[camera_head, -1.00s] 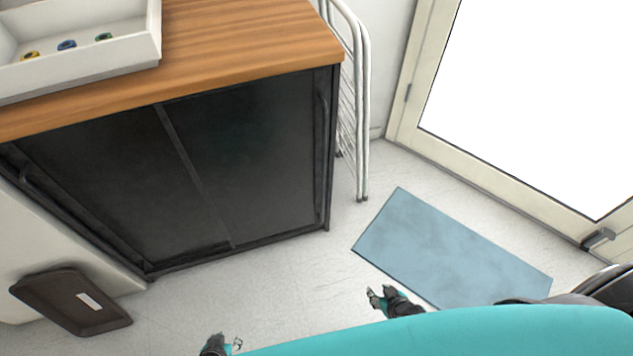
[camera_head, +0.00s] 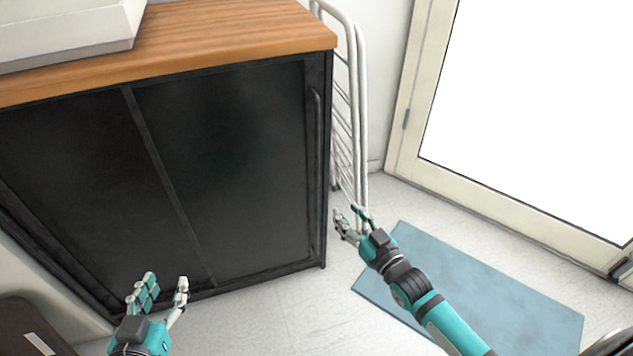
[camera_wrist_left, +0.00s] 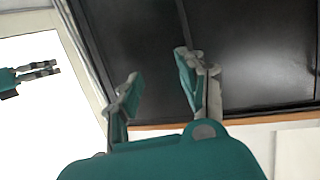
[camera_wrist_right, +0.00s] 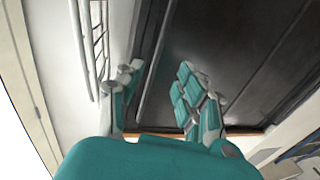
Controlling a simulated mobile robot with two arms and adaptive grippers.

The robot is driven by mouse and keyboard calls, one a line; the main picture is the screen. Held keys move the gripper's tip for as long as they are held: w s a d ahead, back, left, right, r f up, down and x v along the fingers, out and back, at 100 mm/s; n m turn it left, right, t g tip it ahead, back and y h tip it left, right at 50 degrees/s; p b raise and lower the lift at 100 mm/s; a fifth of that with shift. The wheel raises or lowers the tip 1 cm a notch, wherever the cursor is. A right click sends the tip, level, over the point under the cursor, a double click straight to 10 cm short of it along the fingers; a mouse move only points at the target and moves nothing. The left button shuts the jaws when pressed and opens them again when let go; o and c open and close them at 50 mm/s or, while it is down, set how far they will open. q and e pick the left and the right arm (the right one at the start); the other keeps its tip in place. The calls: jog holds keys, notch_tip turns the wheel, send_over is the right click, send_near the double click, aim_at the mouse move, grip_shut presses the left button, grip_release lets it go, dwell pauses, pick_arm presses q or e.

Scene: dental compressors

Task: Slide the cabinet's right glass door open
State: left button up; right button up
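The cabinet's right glass door (camera_head: 228,165) is a dark panel in a black frame under a wooden top, and it looks closed. Its vertical bar handle (camera_head: 316,165) runs along the door's right edge. The left door (camera_head: 85,175) is beside it. My right gripper (camera_head: 352,217) is open and empty, right of the cabinet's right edge and apart from the handle. In the right wrist view its fingers (camera_wrist_right: 155,95) point toward the cabinet. My left gripper (camera_head: 165,285) is open and empty, in front of the cabinet's lower part; its spread fingers (camera_wrist_left: 158,90) show in the left wrist view.
A white metal rack (camera_head: 352,110) stands right beside the cabinet. A blue mat (camera_head: 470,285) lies on the floor at right, before a bright glazed door (camera_head: 540,120). A white tray (camera_head: 70,35) sits on the cabinet top. A dark bin (camera_head: 25,325) is at lower left.

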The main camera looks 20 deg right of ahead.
jog(key=b, duration=0.3)
send_near(318, 180)
jog(key=x, duration=0.4)
jog(key=shift+w+r, duration=0.1)
jog(key=shift+w, duration=0.25)
jog(key=b+x, duration=0.1)
jog(key=x, duration=0.4)
jog(key=shift+w+a, duration=0.1)
jog(key=shift+w, duration=0.2)
pick_arm(q)
jog(key=s+r+t+h, duration=0.2)
jog(key=r+t, duration=0.4)
jog(key=r, duration=0.3)
jog(key=s+d+r+t+h, duration=0.1)
jog(key=s+r+t+h, duration=0.1)
jog(key=r+t, duration=0.4)
jog(key=shift+d+r+h, duration=0.25)
jog(key=shift+r+h, duration=0.05)
jog(key=shift+r, duration=1.05)
pick_arm(e)
jog(key=shift+w+r, duration=0.1)
jog(key=shift+w, duration=0.1)
pick_arm(q)
jog(key=shift+s, duration=0.1)
pick_arm(e)
grip_shut()
jog(key=shift+a, duration=0.1)
